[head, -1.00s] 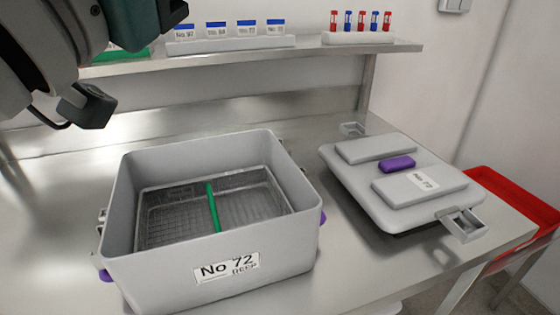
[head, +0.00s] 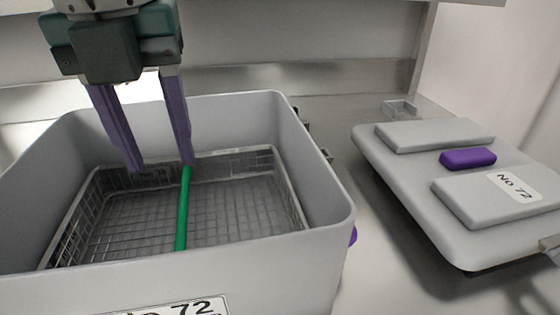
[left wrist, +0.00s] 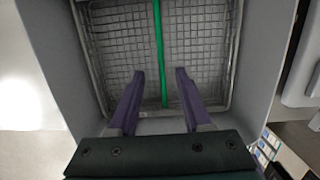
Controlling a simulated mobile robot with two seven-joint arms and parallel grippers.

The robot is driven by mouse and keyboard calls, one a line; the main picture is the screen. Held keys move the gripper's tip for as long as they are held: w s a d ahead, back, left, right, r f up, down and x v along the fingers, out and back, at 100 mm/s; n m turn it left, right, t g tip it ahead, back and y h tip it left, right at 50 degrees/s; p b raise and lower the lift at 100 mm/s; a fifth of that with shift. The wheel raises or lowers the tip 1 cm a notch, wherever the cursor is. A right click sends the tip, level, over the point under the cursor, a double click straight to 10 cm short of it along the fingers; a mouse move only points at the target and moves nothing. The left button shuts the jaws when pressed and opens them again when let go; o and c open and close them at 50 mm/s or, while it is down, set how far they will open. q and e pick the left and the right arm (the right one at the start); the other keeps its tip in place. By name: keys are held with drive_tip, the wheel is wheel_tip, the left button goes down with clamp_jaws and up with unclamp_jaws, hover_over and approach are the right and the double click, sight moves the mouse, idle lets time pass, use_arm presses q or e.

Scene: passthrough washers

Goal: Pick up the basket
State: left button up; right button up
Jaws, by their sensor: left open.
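The wire mesh basket (head: 232,199) lies inside the grey bin labelled No 72 (head: 285,262). A green bar (head: 182,210) runs across the middle of the basket. My left gripper (head: 161,168) is open and empty, with its two purple fingers pointing down inside the bin near its far wall. In the left wrist view, the fingers (left wrist: 160,72) sit on either side of the line of the green bar (left wrist: 159,50), above the mesh basket (left wrist: 200,45). I cannot tell how far above the bar they are. My right gripper is not in view.
The grey lid (head: 420,214) with a purple handle (head: 468,158) lies on the metal table to the right of the bin. A shelf support post (head: 424,50) stands behind it. Table (head: 372,272) shows bare between bin and lid.

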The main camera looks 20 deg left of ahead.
sight(181, 215)
use_arm(q)
wheel_tip(181, 215, down, 4)
drive_tip(key=shift+s+a+r, duration=0.1)
drive_tip(key=shift+s+a, duration=0.05)
drive_tip(key=f, duration=0.3)
drive_tip(key=w+f, duration=0.1)
drive_tip(key=f, duration=0.1)
drive_tip(key=shift+f, duration=0.35)
drive_tip(key=shift+c, duration=0.4)
clamp_jaws()
drive_tip(key=shift+r, duration=0.1)
idle(0.5)
